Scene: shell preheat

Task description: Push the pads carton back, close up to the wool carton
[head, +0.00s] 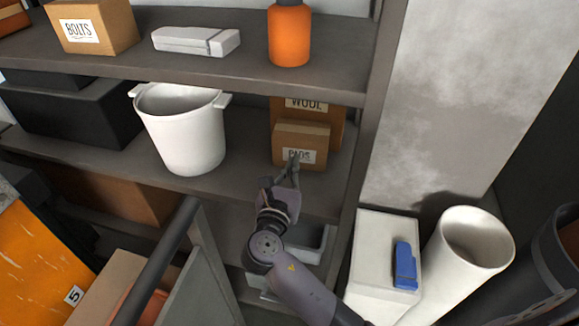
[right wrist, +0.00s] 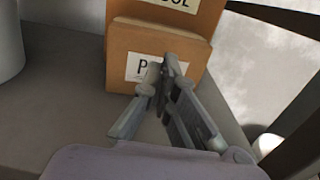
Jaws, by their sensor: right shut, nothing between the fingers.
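The pads carton (head: 313,136) is a small brown box with a white label, upright on the middle shelf. It also shows in the right wrist view (right wrist: 118,45). The taller wool carton (head: 335,116) stands right behind it; in the right wrist view its upper part (right wrist: 203,20) shows above the pads carton. I cannot tell whether a small gap is left between them. My right gripper (head: 292,161) is shut and empty, its fingertips at the front face of the pads carton, over its label, touching it or very close. My left gripper is not in view.
A white pot (head: 181,130) stands left of the cartons on the same shelf (head: 240,180). A shelf post (head: 361,130) rises close on the right. The upper shelf (head: 230,75) overhangs, holding an orange bottle (head: 289,36) and a bolts box (head: 92,27).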

